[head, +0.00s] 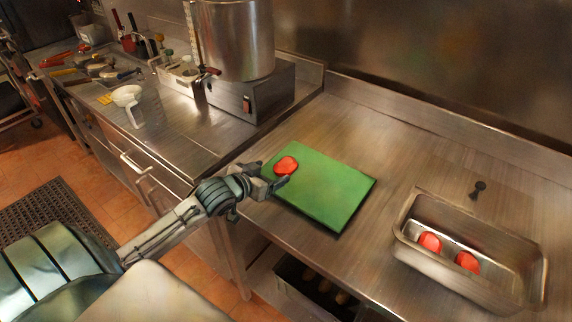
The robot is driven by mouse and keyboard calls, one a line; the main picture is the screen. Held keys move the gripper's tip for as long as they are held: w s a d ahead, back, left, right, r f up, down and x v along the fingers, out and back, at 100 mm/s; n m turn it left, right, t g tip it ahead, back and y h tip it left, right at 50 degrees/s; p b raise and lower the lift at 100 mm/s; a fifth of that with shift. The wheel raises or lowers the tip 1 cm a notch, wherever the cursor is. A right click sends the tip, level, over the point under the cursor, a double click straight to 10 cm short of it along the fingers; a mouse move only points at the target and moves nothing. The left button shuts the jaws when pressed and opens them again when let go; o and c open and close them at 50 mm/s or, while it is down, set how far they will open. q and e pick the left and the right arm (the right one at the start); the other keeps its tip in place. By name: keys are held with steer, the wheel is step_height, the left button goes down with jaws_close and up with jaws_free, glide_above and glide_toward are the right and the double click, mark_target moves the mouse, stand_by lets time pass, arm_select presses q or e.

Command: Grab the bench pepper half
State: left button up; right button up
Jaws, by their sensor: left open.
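A red pepper half (287,165) lies on the green cutting board (329,191) near its far left corner, on the steel bench. My left gripper (274,179) is open at the board's left edge, with its fingers right beside the pepper half. The view does not show clearly whether a finger touches it. Two more red pepper halves, one on the left (429,242) and one on the right (467,262), lie in a steel pan (408,213) at the right. My right gripper is not in view.
A white funnel-like vessel (128,100) and several utensils are on the left counter. Bare bench (400,150) lies between board and pan.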

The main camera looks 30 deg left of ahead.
mark_target(281, 167)
arm_select(q)
steer(key=shift+w+f, duration=0.15)
steer(key=shift+w, duration=0.25)
steer(key=shift+w+d+f, duration=0.1)
steer(key=shift+w, duration=0.1)
steer(key=shift+w+f+p, duration=0.1)
steer(key=shift+w+p, duration=0.4)
steer(key=shift+w, duration=0.25)
steer(key=p+x, duration=0.1)
steer(key=x, duration=0.2)
steer(key=shift+f, duration=0.1)
steer(key=shift+w+f, duration=0.15)
steer(key=shift+w, duration=0.15)
steer(key=shift+s, duration=0.1)
steer(key=shift+c, duration=0.7)
steer(key=c, duration=0.9)
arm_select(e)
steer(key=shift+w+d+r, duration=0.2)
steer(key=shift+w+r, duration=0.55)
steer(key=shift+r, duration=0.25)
